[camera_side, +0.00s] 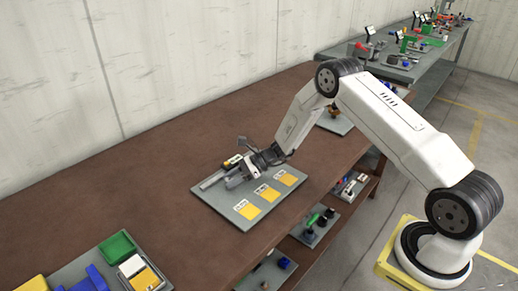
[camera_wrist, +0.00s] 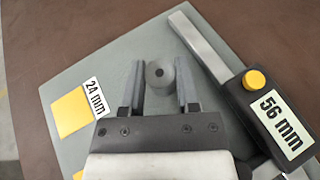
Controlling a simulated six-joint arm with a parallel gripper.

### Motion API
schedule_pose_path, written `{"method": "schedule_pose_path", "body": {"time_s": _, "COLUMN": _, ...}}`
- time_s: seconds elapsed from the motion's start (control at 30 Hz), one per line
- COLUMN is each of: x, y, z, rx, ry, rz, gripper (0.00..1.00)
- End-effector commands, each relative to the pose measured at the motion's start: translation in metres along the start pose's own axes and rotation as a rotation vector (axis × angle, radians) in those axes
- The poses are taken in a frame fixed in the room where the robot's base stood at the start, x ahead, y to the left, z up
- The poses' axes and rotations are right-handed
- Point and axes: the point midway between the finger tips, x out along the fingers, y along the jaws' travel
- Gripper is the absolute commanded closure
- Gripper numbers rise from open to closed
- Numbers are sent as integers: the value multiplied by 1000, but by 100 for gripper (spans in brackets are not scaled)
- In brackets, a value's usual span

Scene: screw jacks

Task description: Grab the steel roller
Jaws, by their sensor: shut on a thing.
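The steel roller (camera_wrist: 159,75) is a short grey cylinder with a dark spot in the centre of its round end, which faces the camera in the wrist view. My gripper (camera_wrist: 159,66) has one finger on each side of the roller and is shut on it. The roller is over the grey board; I cannot tell whether it touches the board. In the side view my gripper (camera_side: 236,180) is low over the board, and the roller cannot be made out there.
The grey board (camera_side: 218,203) lies on a brown table (camera_side: 150,180). It bears yellow squares (camera_side: 247,211) with labels, one reading 24 mm (camera_wrist: 94,97). Right beside my gripper is a black "56 mm" gauge (camera_wrist: 268,112) with a yellow knob and grey bar (camera_wrist: 203,48). Coloured parts (camera_side: 117,245) stand front left.

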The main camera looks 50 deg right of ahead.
Motion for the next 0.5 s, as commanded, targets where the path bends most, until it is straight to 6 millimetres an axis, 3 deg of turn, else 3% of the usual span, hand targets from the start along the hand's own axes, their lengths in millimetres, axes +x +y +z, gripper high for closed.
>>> {"method": "schedule_pose_path", "body": {"time_s": 0.27, "x": -3, "y": -1, "z": 8, "rx": -2, "ry": -1, "rz": -1, "gripper": 100}}
{"method": "schedule_pose_path", "body": {"time_s": 0.5, "x": -12, "y": -1, "z": 28, "rx": -2, "ry": -2, "rz": -1, "gripper": 100}}
